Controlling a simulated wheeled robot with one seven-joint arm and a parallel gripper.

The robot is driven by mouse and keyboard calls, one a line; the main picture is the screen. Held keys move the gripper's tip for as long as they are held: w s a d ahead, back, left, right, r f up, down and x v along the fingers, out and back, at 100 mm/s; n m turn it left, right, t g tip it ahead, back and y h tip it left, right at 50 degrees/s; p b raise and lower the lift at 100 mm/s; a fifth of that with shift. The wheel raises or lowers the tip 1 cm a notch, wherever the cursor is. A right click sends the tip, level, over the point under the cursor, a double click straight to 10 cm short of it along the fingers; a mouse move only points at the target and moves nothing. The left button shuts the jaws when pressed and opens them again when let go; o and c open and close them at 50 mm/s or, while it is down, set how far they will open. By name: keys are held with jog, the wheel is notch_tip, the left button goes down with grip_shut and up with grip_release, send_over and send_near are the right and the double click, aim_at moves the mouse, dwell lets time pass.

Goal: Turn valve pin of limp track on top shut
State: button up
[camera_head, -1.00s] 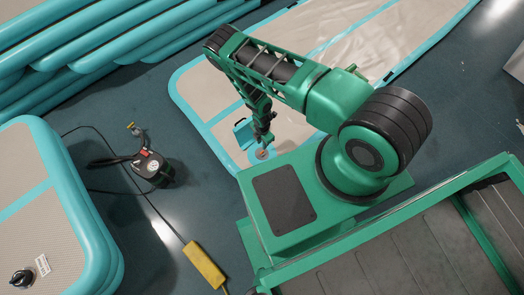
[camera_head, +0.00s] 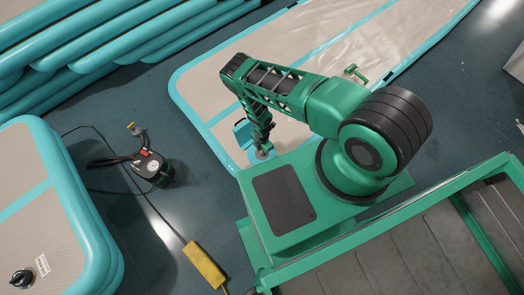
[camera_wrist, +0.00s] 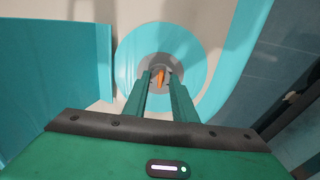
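The limp beige track (camera_head: 215,80) with a turquoise border lies at the upper middle of the head view. Its valve (camera_wrist: 160,55) is a grey recess in a round turquoise patch in the wrist view, with an orange pin (camera_wrist: 160,76) at its centre. My gripper (camera_wrist: 160,80) is over the valve, one finger on each side of the pin. The fingers stand a little apart, and a narrow gap seems to show beside the pin. In the head view my gripper (camera_head: 263,152) is down at the track's near corner, where the pin is hidden.
A pump (camera_head: 152,168) with a hose and a yellow power strip (camera_head: 204,264) stand on the dark floor. A firm track (camera_head: 30,215) with a black valve cap (camera_head: 22,279) is at left. Turquoise tracks (camera_head: 70,45) are stacked at the upper left. A turquoise flap (camera_wrist: 55,75) shows left of my gripper.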

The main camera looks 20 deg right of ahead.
grip_shut()
jog(key=shift+m, duration=0.3)
jog(key=m, duration=0.3)
jog(key=shift+w, duration=0.1)
jog(key=m, duration=0.9)
jog(key=shift+m, duration=0.3)
jog(key=m, duration=0.4)
jog(key=shift+w+m, duration=0.1)
jog(key=shift+m, duration=0.2)
